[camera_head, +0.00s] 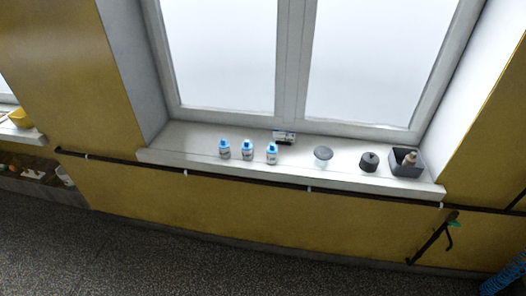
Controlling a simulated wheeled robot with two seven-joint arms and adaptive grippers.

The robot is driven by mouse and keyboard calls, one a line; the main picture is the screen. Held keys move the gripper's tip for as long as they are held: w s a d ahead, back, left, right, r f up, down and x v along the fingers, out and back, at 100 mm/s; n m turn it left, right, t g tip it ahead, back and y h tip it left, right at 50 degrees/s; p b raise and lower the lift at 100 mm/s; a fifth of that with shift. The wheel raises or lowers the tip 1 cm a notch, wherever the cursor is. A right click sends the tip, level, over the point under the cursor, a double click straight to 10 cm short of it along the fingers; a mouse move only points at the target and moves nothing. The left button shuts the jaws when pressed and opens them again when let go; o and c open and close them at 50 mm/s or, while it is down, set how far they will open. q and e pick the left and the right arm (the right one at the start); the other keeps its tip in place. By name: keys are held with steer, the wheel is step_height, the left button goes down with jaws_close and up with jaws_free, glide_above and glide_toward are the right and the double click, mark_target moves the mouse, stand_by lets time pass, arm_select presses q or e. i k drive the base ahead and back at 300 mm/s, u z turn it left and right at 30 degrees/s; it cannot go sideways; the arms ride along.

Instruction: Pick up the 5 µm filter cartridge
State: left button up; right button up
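Three small white cylinders with blue tops stand upright in a row on the window sill (200,157): a left one (224,149), a middle one (247,151) and a right one (272,154). They look like the filter cartridges, with small labels on their fronts. The labels are too small to read, so I cannot tell which one is 5 µm. Neither of my grippers is in view.
A small boxy item (284,137) lies behind. A dark pipe (250,181) runs below. The speckled floor in front is clear.

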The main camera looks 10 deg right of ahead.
mark_target(272, 151)
steer(key=u, duration=0.5)
steer(key=i, duration=1.6)
steer(key=z, duration=0.45)
